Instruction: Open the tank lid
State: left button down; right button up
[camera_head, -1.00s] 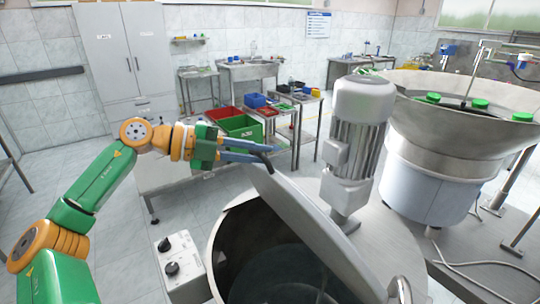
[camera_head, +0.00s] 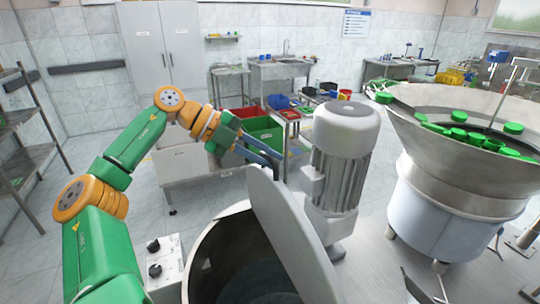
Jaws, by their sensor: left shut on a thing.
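The tank lid (camera_head: 285,225) is a grey metal flap, raised to a steep tilt over the round metal tank (camera_head: 215,232). The tank mouth is open and dark on the left of the lid. My left gripper (camera_head: 268,160) is at the top edge of the lid, with its blue-grey fingers shut on it. The exact spot of the grip is partly hidden behind the lid's top. My right gripper is not in view.
A grey motor (camera_head: 343,160) stands just right of the lid. A large metal bowl feeder (camera_head: 440,135) with green caps is at the right. A control box with black knobs (camera_head: 160,262) sits left of the tank. Green and red bins (camera_head: 262,130) are behind my gripper.

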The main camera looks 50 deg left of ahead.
pick_arm(q)
jog(key=shift+s+f, duration=0.1)
jog(key=shift+f, duration=0.15)
jog(key=c, duration=1.2)
grip_release()
jog(key=o, duration=0.3)
jog(key=shift+w+d, duration=0.1)
jog(key=shift+w, duration=0.1)
jog(key=b+v, duration=0.1)
jog(key=v, duration=0.6)
jog(key=shift+r, duration=0.15)
